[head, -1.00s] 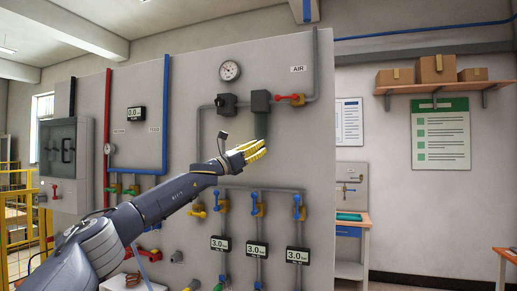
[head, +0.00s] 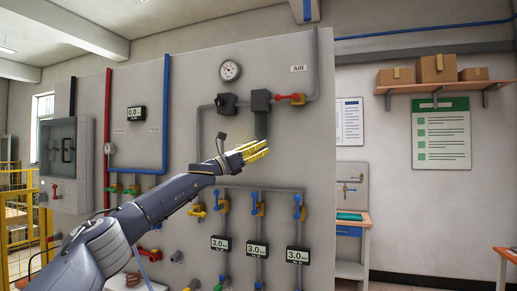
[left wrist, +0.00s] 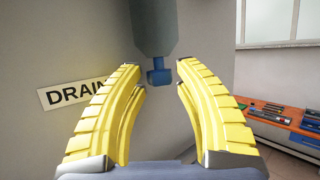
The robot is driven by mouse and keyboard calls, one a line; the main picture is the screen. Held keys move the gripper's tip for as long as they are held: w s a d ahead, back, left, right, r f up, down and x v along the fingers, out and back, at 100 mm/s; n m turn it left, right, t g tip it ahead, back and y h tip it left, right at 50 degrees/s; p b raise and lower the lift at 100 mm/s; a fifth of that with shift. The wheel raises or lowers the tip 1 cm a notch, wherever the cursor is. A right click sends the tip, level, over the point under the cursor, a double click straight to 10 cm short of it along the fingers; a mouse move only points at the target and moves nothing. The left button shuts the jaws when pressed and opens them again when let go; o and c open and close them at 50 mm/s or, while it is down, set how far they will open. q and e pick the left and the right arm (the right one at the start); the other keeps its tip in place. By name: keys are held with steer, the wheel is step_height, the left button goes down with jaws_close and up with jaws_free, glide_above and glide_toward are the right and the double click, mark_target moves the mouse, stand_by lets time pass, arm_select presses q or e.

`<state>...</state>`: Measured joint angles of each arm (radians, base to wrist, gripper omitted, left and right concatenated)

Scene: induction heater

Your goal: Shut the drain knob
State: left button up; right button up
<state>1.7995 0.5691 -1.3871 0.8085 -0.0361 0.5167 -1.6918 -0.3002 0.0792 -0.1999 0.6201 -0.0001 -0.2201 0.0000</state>
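The drain knob is a small blue piece (left wrist: 160,73) under a grey cylinder (left wrist: 152,25) in the left wrist view, to the right of a "DRAIN" label (left wrist: 75,93). My left gripper (left wrist: 160,75) has its yellow fingers spread, with the knob in line with the gap between the tips; whether they reach it I cannot tell. In the head view my left gripper (head: 265,150) is just below the dark cylinder (head: 262,126) under the air line, and the knob cannot be made out there. My right gripper is not in view.
Pipes with blue-handled valves (head: 258,207) and 3.0 displays (head: 257,250) are below my left gripper on the grey panel (head: 300,140). A red-handled valve (head: 291,98) is at the upper right. An orange bench with tools (left wrist: 280,120) shows behind, at right.

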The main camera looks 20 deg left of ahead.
arm_select(q)
steer(key=shift+o, duration=1.3)
steer(key=shift+r, duration=0.1)
steer(key=shift+a, duration=0.1)
steer(key=v, duration=0.8)
steer(key=shift+c, duration=0.2)
